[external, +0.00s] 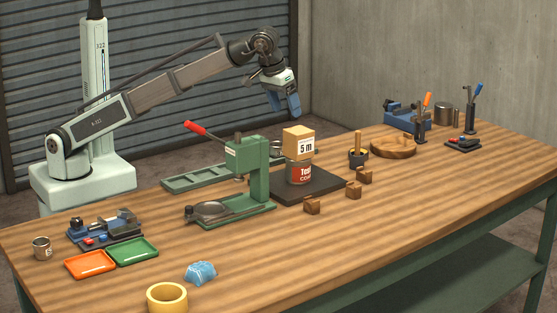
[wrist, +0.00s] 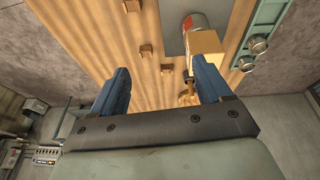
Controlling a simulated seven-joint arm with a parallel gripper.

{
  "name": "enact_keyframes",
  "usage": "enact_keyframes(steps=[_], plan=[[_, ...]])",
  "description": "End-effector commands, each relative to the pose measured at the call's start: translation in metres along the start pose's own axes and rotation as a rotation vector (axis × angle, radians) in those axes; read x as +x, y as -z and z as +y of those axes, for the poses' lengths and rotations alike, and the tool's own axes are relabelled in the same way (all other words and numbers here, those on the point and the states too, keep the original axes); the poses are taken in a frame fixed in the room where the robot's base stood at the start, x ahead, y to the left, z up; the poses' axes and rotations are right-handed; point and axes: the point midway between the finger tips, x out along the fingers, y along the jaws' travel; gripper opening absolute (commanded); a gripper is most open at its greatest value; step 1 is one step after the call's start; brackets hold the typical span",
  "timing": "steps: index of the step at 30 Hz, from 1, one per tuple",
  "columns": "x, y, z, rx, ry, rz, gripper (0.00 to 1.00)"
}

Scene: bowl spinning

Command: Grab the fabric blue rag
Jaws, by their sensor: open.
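The blue rag (external: 201,272) lies crumpled on the wooden table near its front edge, in the external view. It sits just behind a yellow roll and right of the green tray. The rag does not show in the wrist view. My gripper (external: 289,107) hangs over the back of the table, far from the rag, with its blue fingers pointing down. In the wrist view my gripper (wrist: 165,88) is open, its two blue fingers wide apart with nothing held between them.
A yellow roll (external: 167,298), an orange tray (external: 90,264) and a green tray (external: 132,252) stand around the rag. A green press (external: 247,165) with a red lever stands between my gripper and the rag. A box (external: 298,142) sits on a can. The front right tabletop is clear.

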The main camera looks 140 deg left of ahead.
Motion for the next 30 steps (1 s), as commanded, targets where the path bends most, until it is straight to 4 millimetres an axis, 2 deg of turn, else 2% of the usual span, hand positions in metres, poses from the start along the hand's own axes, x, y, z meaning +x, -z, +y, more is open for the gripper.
enact_keyframes(steps=[1,6,11,15,18,21,29,30], plan=[[-0.006,-0.018,0.019,-0.005,-0.006,-0.017,0.78],[-0.024,-0.091,0.071,-0.046,-0.013,-0.087,0.78],[-0.045,-0.166,0.113,-0.086,-0.004,-0.151,0.78],[-0.065,-0.234,0.142,-0.117,0.015,-0.203,0.78],[-0.077,-0.278,0.156,-0.137,0.033,-0.232,0.78],[-0.088,-0.313,0.165,-0.153,0.048,-0.254,0.78],[-0.112,-0.391,0.181,-0.183,0.090,-0.295,0.78],[-0.102,-0.395,0.177,-0.187,0.095,-0.296,0.78]])
